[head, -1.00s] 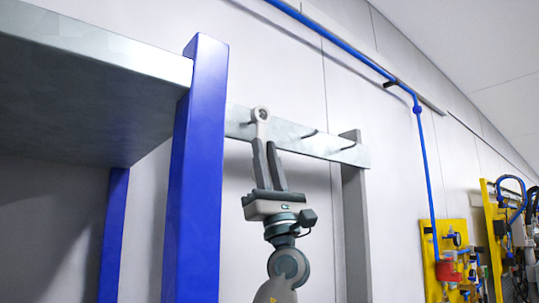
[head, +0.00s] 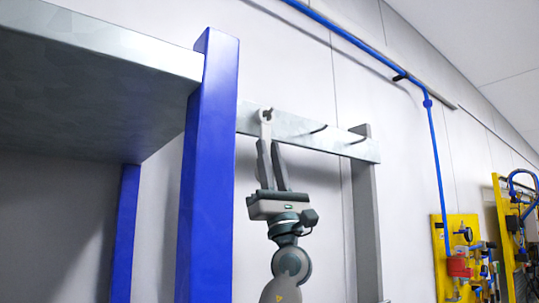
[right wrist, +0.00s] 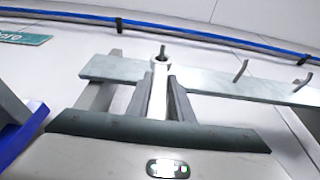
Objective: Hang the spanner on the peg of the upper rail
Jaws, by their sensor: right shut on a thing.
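The grey spanner (head: 266,128) stands upright with its head at the top, in front of the upper rail (head: 298,134). My right gripper (head: 270,145) is shut on its shank from below. In the right wrist view the spanner (right wrist: 159,75) rises between the fingers of the right gripper (right wrist: 160,82). A peg (right wrist: 163,51) shows right at the spanner's head; I cannot tell for sure whether it passes through the head. Two more pegs stick out farther right, a middle one (head: 319,129) and a right one (head: 357,140). My left gripper is not in view.
A blue post (head: 208,170) and a grey shelf (head: 100,45) stand close on the left. A grey upright (head: 366,220) carries the rail's right end. A blue pipe (head: 433,150) and yellow panels (head: 457,232) are on the wall to the right.

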